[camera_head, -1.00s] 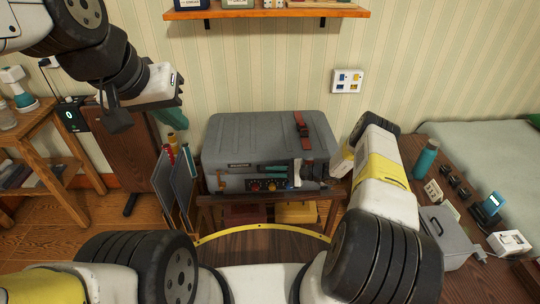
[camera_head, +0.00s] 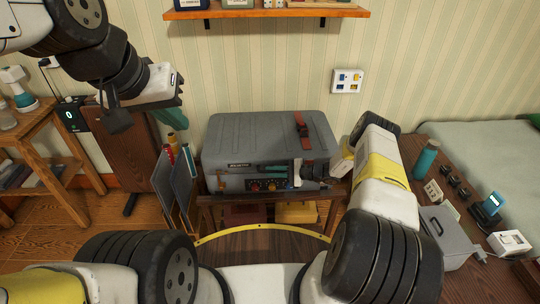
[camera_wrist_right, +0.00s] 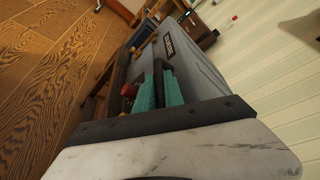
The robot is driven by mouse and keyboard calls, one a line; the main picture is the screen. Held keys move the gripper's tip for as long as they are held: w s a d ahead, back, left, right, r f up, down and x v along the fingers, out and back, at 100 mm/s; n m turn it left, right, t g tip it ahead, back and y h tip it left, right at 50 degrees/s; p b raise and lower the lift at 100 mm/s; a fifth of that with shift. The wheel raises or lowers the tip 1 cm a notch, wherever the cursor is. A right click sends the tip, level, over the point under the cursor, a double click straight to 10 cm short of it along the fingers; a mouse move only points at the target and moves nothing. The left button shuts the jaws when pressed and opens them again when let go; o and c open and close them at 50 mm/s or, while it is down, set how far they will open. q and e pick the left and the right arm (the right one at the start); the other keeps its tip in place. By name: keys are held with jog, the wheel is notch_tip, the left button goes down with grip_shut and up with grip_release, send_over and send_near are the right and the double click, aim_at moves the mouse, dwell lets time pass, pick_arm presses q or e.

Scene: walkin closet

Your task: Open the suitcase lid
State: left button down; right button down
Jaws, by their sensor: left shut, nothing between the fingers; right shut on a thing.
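The grey suitcase (camera_head: 262,145) lies flat on a small wooden stand, its lid down as far as I can see. A red strap (camera_head: 302,130) crosses the lid's right part. Its front carries a label, knobs and teal parts; the front also shows in the right wrist view (camera_wrist_right: 200,75). My right gripper (camera_head: 300,172) is at the right part of this front, shut on a teal part (camera_wrist_right: 160,88). Its fingers are partly hidden in the head view. My left gripper (camera_head: 120,122) is held up at the left, away from the suitcase, shut and empty.
The stand (camera_head: 205,205) has items on a lower shelf. Grey panels (camera_head: 172,188) stand left of it. A wooden desk at right holds a teal bottle (camera_head: 426,158) and a grey box (camera_head: 447,237). A wall shelf (camera_head: 265,14) hangs above the suitcase.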

jog(key=w+r+m, duration=0.1)
jog(key=w+r, duration=0.4)
jog(key=r, duration=0.7)
jog(key=w+r+m+g, duration=0.1)
jog(key=w+r, duration=0.4)
jog(key=r, duration=0.7)
jog(key=shift+w+r+h, duration=0.15)
jog(key=shift+w+h, duration=0.1)
jog(key=shift+h, duration=0.05)
